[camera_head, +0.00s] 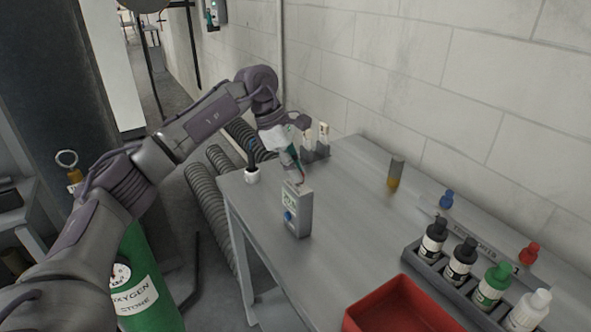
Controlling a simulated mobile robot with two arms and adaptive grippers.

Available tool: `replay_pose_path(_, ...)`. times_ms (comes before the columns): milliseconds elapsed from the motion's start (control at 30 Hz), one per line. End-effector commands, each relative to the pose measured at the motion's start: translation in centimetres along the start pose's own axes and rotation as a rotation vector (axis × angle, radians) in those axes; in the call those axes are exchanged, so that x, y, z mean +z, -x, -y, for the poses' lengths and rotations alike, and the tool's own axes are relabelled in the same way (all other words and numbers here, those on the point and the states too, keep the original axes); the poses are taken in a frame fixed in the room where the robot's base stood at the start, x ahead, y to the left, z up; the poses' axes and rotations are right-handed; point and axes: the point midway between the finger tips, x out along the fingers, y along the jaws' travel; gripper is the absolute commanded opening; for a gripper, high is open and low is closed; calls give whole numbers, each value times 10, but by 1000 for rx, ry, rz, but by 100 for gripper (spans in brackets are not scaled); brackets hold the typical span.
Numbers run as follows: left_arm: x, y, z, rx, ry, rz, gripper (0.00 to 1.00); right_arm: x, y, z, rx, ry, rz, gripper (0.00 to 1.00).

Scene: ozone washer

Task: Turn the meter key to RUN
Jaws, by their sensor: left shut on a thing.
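The grey meter (304,218) stands upright near the left end of the grey table, with a pale greenish display on its face. A small blue knob (288,216) sits low on that face; I cannot tell whether it is the key, and no RUN mark is readable. My left gripper (298,179) reaches down from above to the top of the meter. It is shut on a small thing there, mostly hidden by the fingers. My right gripper is not in view.
A red tray (352,322) lies at the front of the table (345,240). A rack (420,262) with several bottles stands at right. A small vial (396,172) stands at the back. A green oxygen cylinder (148,300) is on the floor. Mid-table is clear.

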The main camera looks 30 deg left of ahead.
Motion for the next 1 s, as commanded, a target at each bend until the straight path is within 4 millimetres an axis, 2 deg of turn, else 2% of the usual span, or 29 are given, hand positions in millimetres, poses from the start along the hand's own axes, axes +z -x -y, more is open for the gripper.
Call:
replay_pose_path(33,0,0,0,-1,0,-1,0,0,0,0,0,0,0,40)
replay_pose_path(67,0,0,0,-1,0,-1,13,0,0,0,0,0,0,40)
replay_pose_path(200,0,0,0,-1,0,-1,37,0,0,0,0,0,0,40)
replay_pose_path(567,0,4,0,2,1,0,38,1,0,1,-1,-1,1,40)
replay_pose_path(667,0,15,-1,3,1,1,38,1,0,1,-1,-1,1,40)
replay_pose_path(1000,1,86,0,3,1,1,38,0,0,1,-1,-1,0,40)
